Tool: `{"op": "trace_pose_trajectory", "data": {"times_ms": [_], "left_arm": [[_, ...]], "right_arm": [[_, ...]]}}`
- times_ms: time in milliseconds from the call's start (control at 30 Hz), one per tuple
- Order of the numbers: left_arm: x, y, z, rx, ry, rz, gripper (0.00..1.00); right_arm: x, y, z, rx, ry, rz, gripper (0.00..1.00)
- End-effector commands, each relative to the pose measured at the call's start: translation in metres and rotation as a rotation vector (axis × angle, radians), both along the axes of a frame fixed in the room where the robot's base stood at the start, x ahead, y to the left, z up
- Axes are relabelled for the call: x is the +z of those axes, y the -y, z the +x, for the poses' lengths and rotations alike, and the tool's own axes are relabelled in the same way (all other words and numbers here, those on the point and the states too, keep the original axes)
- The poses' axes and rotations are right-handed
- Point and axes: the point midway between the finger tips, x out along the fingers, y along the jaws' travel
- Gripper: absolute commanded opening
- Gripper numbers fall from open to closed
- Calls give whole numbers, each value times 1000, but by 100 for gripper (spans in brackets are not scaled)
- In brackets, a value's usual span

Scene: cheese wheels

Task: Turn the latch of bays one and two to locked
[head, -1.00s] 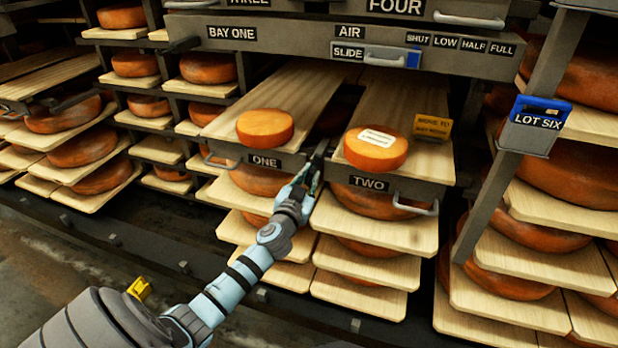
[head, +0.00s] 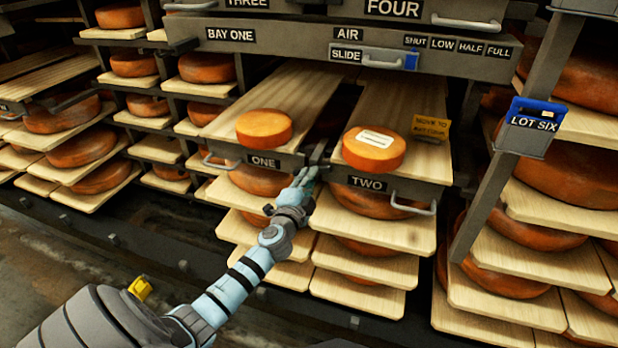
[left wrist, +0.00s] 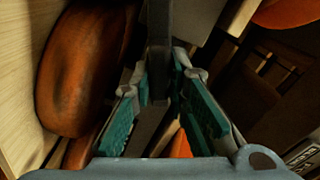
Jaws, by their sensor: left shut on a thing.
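The tray marked ONE (head: 264,162) and the tray marked TWO (head: 367,183) stand side by side in the head view, each bearing a cheese wheel. A small dark latch (head: 318,152) sits in the gap between their front edges. My left gripper (head: 307,175) reaches up to it from below. In the left wrist view, the green-padded fingers (left wrist: 160,105) stand on both sides of a dark grey bar (left wrist: 158,65), the latch, and are shut on it. The head view shows the latch too small to read its locked or unlocked setting. My right gripper is in neither view.
Metal handles stick out below both trays. A yellow card (head: 430,128) stands on tray TWO. A post with a blue LOT SIX holder (head: 532,125) is at right.

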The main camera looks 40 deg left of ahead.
Motion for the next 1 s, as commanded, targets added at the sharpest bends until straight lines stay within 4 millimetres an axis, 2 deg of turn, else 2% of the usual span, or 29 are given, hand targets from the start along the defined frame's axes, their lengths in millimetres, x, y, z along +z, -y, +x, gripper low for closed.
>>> {"op": "trace_pose_trajectory", "data": {"times_ms": [200, 500, 1000], "left_arm": [[-1, 0, 0, 0, -61, 168, 0], [-3, 0, 0, 0, -114, 321, 0], [-3, 0, 0, -1, -133, 376, 0]], "right_arm": [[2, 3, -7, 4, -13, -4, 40], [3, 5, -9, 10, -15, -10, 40], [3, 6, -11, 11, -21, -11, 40]]}}
